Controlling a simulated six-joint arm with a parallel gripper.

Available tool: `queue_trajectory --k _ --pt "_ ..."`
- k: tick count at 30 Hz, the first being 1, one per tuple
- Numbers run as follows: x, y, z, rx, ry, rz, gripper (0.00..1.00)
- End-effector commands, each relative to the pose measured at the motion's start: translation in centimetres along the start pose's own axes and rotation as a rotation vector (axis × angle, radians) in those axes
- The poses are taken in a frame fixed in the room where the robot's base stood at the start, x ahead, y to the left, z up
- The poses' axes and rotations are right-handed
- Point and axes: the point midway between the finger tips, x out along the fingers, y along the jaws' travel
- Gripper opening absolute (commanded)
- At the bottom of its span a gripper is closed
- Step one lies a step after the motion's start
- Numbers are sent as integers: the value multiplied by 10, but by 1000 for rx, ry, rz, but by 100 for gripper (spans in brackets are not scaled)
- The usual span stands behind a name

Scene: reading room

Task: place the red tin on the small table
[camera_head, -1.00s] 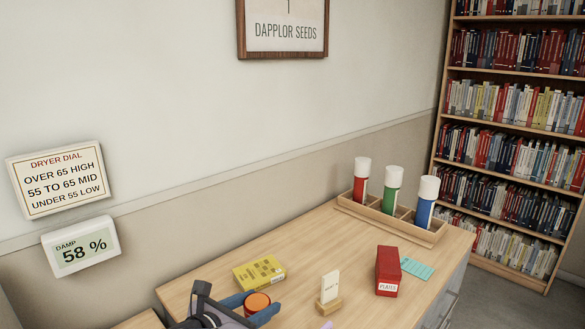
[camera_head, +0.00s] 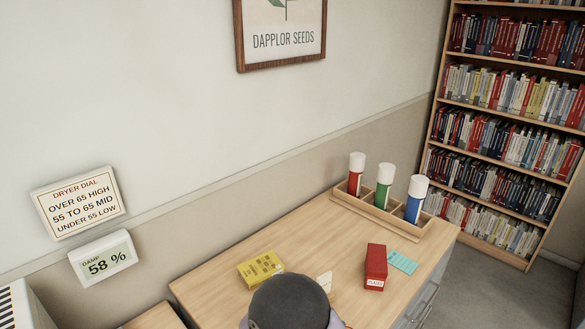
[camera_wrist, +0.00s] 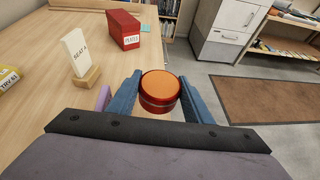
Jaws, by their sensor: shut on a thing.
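The red tin (camera_wrist: 160,92) is a short round tin with an orange top. In the wrist view it sits between the two blue fingers of my gripper (camera_wrist: 160,98), which is shut on it. The tin appears upright and shows against the desk's edge and the grey floor; its height is unclear. In the head view my own grey arm part hides the tin and fingers. A second wooden top (camera_head: 152,318) shows only partly at the lower left; I cannot tell if it is the small table.
The long desk (camera_head: 215,295) holds a yellow box (camera_head: 261,269), a red PLATES box (camera_head: 376,266), a teal card (camera_head: 403,262), a rack (camera_head: 375,215) of three tubes and a card stand (camera_wrist: 77,55). A white unit (camera_head: 20,305) stands lower left. Brown rug (camera_wrist: 270,98) lies right.

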Motion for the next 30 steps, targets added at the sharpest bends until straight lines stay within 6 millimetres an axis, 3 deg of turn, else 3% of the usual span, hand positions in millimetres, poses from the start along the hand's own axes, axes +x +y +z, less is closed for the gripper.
queue_trajectory --k 1,5,14,20,30 --pt "7 -10 -17 -3 -1 -6 22" --pt "13 -26 -32 1 -1 -8 22" --pt "14 -33 -36 7 -1 -6 22" --pt "7 -32 -21 10 -1 -5 22" --pt "-14 -32 31 12 -1 -4 22"
